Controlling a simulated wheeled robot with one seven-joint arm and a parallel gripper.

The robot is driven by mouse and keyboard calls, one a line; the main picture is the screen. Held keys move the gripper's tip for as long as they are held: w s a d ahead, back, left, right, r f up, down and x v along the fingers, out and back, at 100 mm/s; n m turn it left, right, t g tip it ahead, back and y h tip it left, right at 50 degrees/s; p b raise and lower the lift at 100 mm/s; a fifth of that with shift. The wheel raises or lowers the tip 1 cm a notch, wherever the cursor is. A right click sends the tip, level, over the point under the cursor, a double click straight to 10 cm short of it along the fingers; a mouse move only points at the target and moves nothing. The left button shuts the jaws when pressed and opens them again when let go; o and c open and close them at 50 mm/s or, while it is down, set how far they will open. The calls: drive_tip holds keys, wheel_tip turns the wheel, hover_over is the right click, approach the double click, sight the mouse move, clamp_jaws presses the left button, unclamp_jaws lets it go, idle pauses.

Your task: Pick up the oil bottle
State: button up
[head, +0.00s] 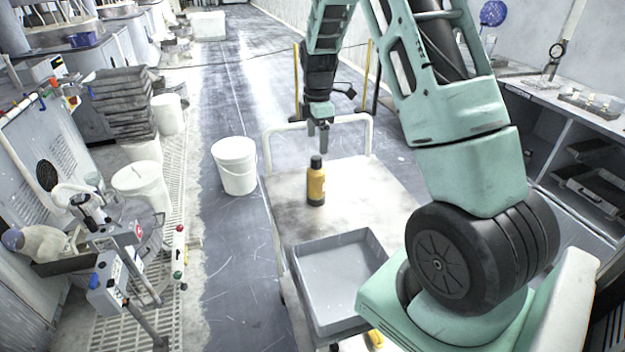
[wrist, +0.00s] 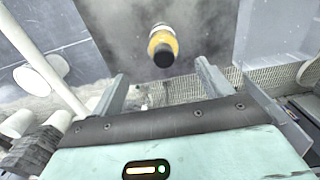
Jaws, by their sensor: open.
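The oil bottle (head: 316,184) is yellow with a dark cap and a dark lower band. It stands upright on the cart top (head: 365,190) in the head view. My gripper (head: 318,146) points down over the cart, just above or behind the bottle's cap; the exact gap is hard to tell. In the wrist view the bottle (wrist: 163,46) shows cap toward me, beyond the fingertips and roughly between them. The two fingers of my gripper (wrist: 160,72) are spread apart with nothing between them.
A grey tray (head: 383,242) lies on the cart's near end. The cart's white rail (head: 275,124) rises behind the bottle. A white bucket (head: 235,166) stands on the floor left of the cart. The cart top around the bottle is clear.

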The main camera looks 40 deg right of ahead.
sight(317, 156)
wheel_tip(317, 156, down, 6)
drive_tip(key=shift+f+p, duration=0.1)
drive_tip(key=shift+p, duration=0.55)
drive_tip(key=shift+s+a+f+p, duration=0.15)
drive_tip(key=shift+f+p, duration=0.45)
drive_tip(key=shift+f, duration=0.75)
drive_tip(key=shift+a+f+p, duration=0.1)
drive_tip(key=shift+f+p, duration=0.45)
drive_tip(key=shift+f, duration=0.75)
drive_tip(key=c, duration=1.3)
drive_tip(key=shift+r, duration=0.15)
